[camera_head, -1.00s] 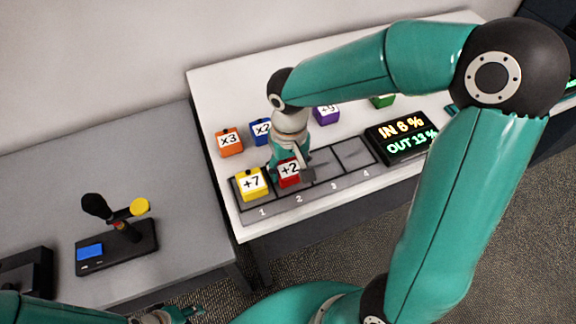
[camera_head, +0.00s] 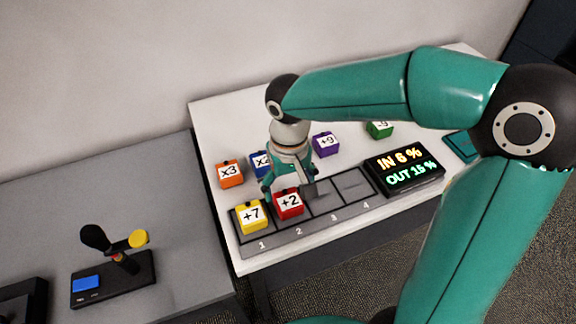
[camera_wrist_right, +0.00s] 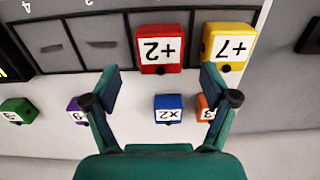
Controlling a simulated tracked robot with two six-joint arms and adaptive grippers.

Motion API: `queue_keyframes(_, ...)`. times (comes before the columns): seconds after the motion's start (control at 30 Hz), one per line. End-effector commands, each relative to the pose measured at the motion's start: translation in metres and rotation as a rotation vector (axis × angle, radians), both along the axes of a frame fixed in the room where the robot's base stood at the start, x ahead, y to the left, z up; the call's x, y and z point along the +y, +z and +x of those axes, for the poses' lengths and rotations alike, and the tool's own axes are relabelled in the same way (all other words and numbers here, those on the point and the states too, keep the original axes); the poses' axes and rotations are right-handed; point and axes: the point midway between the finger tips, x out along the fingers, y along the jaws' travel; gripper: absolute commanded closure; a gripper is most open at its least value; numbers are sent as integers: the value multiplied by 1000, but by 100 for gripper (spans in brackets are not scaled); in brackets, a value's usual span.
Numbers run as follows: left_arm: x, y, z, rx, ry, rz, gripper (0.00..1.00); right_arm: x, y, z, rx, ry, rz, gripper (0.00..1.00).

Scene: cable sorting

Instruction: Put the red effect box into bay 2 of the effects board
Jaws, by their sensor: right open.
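The red effect box (camera_head: 288,204), marked +2, sits in bay 2 of the grey effects board (camera_head: 333,216). The yellow box (camera_head: 251,216), marked +7, sits in bay 1. Bays 3 and 4 are empty. My right gripper (camera_head: 289,192) is open just behind the red box. In the right wrist view the red box (camera_wrist_right: 159,49) lies ahead of and between the open fingers (camera_wrist_right: 160,92), with nothing held. My left gripper does not show in the head view now.
Orange (camera_head: 229,174), blue (camera_head: 260,163), purple (camera_head: 325,145) and green (camera_head: 379,130) boxes stand behind the board. A display (camera_head: 404,167) reads IN 6 %, OUT 15 %. A pedal-like device (camera_head: 113,279) is on the grey table at left.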

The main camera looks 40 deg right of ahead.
Motion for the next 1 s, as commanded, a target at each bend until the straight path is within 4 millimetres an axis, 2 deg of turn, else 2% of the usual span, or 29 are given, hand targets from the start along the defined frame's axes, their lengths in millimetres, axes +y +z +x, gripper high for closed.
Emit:
queue_keyframes(0.03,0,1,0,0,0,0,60,1,13,1,-6,0,2,15)
queue_keyframes(0.2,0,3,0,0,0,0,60,1,44,1,-3,1,1,15)
queue_keyframes(0.4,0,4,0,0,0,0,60,1,64,0,0,1,2,15)
queue_keyframes(1.0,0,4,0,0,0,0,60,1,67,0,1,2,1,15)
